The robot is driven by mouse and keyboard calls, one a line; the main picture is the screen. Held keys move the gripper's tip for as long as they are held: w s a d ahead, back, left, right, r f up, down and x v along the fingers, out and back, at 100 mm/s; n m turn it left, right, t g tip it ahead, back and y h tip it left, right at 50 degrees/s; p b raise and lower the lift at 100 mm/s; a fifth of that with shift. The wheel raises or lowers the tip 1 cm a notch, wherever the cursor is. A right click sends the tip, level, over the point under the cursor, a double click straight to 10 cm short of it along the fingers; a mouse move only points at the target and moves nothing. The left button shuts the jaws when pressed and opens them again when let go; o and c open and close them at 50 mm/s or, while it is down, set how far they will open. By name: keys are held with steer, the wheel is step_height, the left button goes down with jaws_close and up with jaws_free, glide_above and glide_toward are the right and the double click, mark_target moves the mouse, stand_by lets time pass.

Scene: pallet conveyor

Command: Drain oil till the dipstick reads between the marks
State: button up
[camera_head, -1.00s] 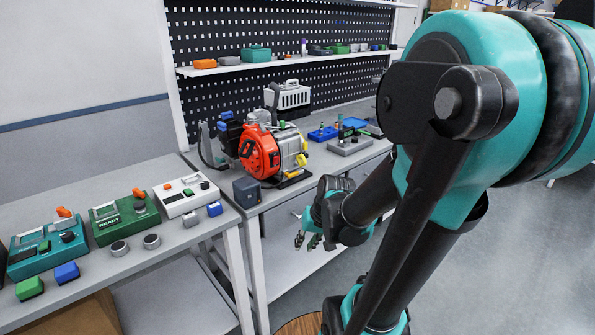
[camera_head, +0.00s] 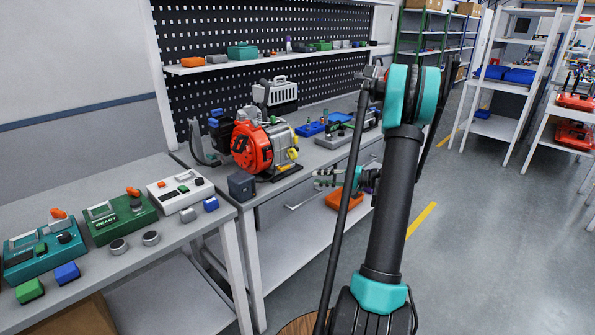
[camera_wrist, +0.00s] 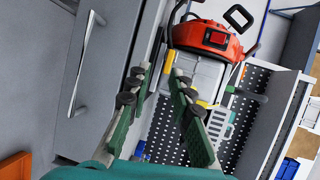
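A small engine (camera_head: 252,147) with a red-orange housing and grey body stands on the workbench. Yellow parts (camera_head: 293,153) sit on its right side. I cannot tell which part is the dipstick or the drain, and no oil level shows. My gripper (camera_head: 322,178) is beside the bench's front edge, right of the engine and apart from it. In the wrist view the engine (camera_wrist: 205,38) appears ahead of my gripper (camera_wrist: 160,75), tilted in the picture. The two green fingers are apart with nothing between them.
A dark blue box (camera_head: 242,187) stands at the bench's front left corner. Blue and grey items (camera_head: 310,129) lie right of the engine. A drawer handle (camera_wrist: 82,63) sticks out from the bench front. An orange bin (camera_head: 345,200) is on the lower shelf. The floor at right is clear.

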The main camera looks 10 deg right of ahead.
steer(key=t+y, duration=0.1)
steer(key=t, duration=0.1)
glide_toward(289, 167)
steer(key=shift+m, duration=0.3)
steer(key=x, duration=0.8)
steer(key=shift+a, duration=0.15)
steer(key=shift+c, duration=0.6)
jaws_close()
